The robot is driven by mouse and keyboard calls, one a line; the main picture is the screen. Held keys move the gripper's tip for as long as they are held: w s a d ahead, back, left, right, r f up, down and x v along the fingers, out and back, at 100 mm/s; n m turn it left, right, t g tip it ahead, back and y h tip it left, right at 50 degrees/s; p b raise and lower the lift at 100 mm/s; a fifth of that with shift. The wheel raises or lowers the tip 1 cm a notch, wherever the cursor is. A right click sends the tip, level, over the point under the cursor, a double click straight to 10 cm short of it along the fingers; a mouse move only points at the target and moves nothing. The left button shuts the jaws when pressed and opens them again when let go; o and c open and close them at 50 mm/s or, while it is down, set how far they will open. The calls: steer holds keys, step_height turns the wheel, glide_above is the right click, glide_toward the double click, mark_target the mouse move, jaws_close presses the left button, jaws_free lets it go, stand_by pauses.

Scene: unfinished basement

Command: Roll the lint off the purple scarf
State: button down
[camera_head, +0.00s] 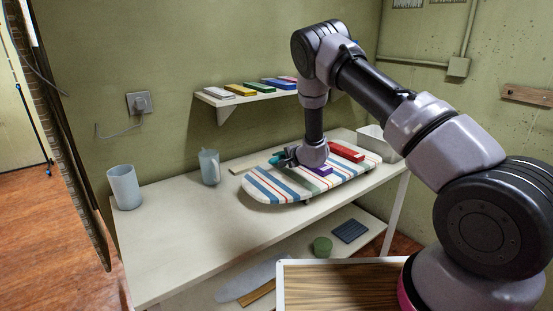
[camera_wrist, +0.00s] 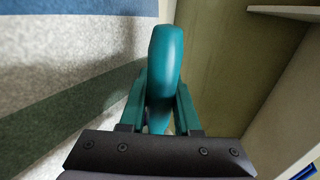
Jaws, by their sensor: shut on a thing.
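A folded purple scarf (camera_head: 320,170) lies on the striped ironing board (camera_head: 270,184), partly hidden behind my gripper and arm. Any lint on it is too small to make out. My gripper (camera_head: 287,157) is just left of the scarf, low over the board. In the wrist view my gripper (camera_wrist: 160,112) is shut on a rounded teal thing (camera_wrist: 166,60), which looks like the lint roller's handle. The roller's head is not clearly seen. The wrist view also shows the board's striped cover (camera_wrist: 60,90) on its left, but not the scarf.
A red folded cloth (camera_head: 346,150) lies on the board's far right. Two grey cups (camera_head: 124,187) (camera_head: 209,167) stand left on the white table (camera_head: 185,228). A white bin (camera_head: 378,143) is at right. The table's left front is clear.

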mark_target(299, 179)
steer(key=shift+s+d, duration=1.3)
steer(key=shift+s, duration=0.4)
steer(key=shift+s+d, duration=1.35)
steer(key=shift+s, duration=0.4)
steer(key=shift+s+d, duration=1.3)
steer(key=shift+s, duration=0.4)
step_height(299, 179, up, 8)
steer(key=shift+d, duration=0.1)
